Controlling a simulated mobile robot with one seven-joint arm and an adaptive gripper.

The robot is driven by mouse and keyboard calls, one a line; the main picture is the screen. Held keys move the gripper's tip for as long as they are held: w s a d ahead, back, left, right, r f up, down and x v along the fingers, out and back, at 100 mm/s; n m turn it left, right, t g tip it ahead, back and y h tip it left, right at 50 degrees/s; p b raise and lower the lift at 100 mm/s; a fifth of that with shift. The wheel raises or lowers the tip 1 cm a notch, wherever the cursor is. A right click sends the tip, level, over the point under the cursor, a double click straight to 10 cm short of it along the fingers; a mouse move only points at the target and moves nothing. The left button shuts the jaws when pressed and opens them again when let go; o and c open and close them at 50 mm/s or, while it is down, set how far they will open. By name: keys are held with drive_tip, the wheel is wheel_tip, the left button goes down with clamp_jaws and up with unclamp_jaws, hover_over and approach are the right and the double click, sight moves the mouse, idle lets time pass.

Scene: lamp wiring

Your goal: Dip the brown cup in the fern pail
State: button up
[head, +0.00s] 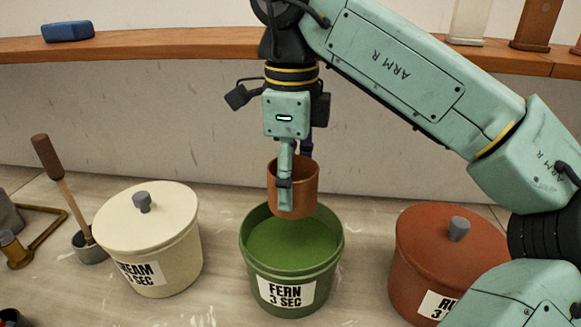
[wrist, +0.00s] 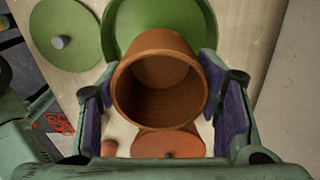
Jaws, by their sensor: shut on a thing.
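The brown cup (head: 312,185) is held upright in my gripper (head: 285,190), over the open fern pail (head: 258,275). In the wrist view the cup (wrist: 160,85) sits between the two finger pads of my gripper, mouth toward the camera and empty inside. The fern pail holds green liquid, and its label reads FERN 3 SEC. The cup's base overlaps the pail's back rim in the head view; I cannot tell exactly how far it is above the liquid. The pail also shows in the wrist view (wrist: 112,42), partly hidden behind the cup.
A lidded cream pail (head: 180,262) stands left of the fern pail, and a lidded rust-red pail (head: 410,265) stands right. A round green lid (wrist: 80,25) lies left of the fern pail in the wrist view. A wooden shelf (head: 180,45) with a blue block (head: 68,31) runs behind.

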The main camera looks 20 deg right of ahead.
sight(290, 214)
drive_tip(key=shift+s+r, duration=0.1)
drive_tip(key=shift+s, duration=0.05)
drive_tip(key=shift+a, duration=0.1)
wheel_tip(290, 214, down, 8)
drive_tip(key=b, duration=0.5)
idle(0.5)
wheel_tip(290, 214, down, 5)
drive_tip(key=b, duration=0.3)
drive_tip(key=shift+r+b, duration=0.2)
drive_tip(key=shift+b, duration=0.15)
idle(3.0)
wheel_tip(290, 214, up, 6)
drive_tip(key=p, duration=0.4)
drive_tip(key=shift+f, duration=0.25)
idle(0.7)
